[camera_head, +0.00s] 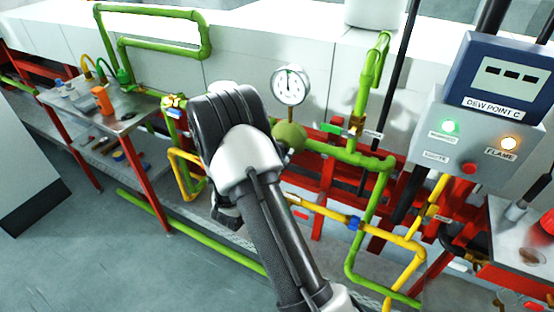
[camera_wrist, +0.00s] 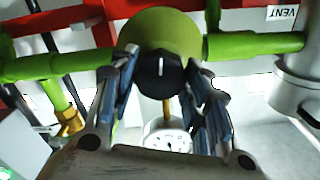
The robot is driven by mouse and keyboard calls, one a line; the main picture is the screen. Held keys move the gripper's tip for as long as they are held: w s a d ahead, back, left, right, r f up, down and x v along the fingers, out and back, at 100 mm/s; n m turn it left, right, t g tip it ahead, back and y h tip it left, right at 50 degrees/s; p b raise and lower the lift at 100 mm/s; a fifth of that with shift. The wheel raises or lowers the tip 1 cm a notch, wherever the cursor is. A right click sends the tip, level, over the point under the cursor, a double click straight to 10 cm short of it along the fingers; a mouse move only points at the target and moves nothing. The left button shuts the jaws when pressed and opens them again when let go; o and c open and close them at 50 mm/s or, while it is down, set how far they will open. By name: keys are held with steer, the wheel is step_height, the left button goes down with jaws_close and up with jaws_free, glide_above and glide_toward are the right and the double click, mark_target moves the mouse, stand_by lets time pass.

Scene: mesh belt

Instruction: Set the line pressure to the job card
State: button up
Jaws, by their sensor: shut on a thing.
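A black knob (camera_wrist: 160,72) with a white index line sits on a round green regulator (camera_wrist: 160,32). The regulator also shows in the head view (camera_head: 290,136), just right of my wrist. My gripper (camera_wrist: 161,78) has one finger on each side of the knob and is shut on it; my arm hides the fingers in the head view. The round white pressure gauge (camera_head: 290,85) stands above the regulator; its needle points roughly straight up, but its numbers are too small to read. Its dial partly shows in the wrist view (camera_wrist: 168,138). I cannot make out a job card.
Green pipes (camera_head: 372,165) and yellow pipes (camera_head: 405,240) run around the regulator on a red frame. A grey control box (camera_head: 478,150) with lamps and a red button stands at right under a blue dew point display (camera_head: 500,72). A cluttered bench (camera_head: 130,112) is at left.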

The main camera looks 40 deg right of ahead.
steer(key=o, duration=1.1)
steer(key=shift+c, duration=0.2)
steer(key=v, duration=1.2)
